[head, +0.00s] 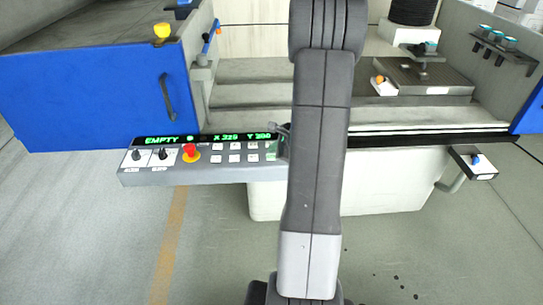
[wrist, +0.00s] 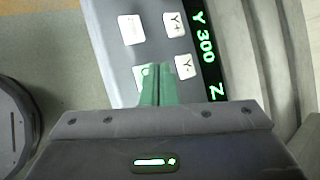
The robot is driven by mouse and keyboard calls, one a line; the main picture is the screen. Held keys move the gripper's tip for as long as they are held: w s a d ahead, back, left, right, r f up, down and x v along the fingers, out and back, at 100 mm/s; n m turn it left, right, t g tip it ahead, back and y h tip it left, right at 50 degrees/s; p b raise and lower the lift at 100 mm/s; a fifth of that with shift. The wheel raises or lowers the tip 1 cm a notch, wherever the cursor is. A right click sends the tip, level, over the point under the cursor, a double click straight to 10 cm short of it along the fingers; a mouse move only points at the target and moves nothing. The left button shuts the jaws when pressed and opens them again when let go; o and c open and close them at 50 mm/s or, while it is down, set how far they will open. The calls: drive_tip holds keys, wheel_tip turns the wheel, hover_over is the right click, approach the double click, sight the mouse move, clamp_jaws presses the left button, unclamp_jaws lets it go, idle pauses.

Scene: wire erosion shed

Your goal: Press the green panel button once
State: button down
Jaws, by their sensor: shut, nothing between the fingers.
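The control panel (head: 215,172) shows in the head view below left of centre, with rows of white buttons (head: 235,146) and a green-lit display (head: 165,141). I cannot make out a green button for certain in either view. My gripper's green fingers (wrist: 158,72) are shut and empty in the wrist view, over the panel face (wrist: 153,48). Their tips overlap a white button (wrist: 143,76), partly hidden, beside the Y- button (wrist: 186,66). I cannot tell whether they touch. In the head view my gripper (head: 273,148) is mostly hidden by my arm at the panel's right end.
A red stop button (head: 190,152) on a yellow base and two black knobs (head: 162,153) stand on the panel's left. A blue machine door (head: 90,95) is behind left. A small bracket with a blue button (head: 476,161) is at right. The floor in front is clear.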

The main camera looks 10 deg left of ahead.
drive_tip(key=shift+r+p, duration=1.85)
drive_tip(key=shift+r, duration=0.7)
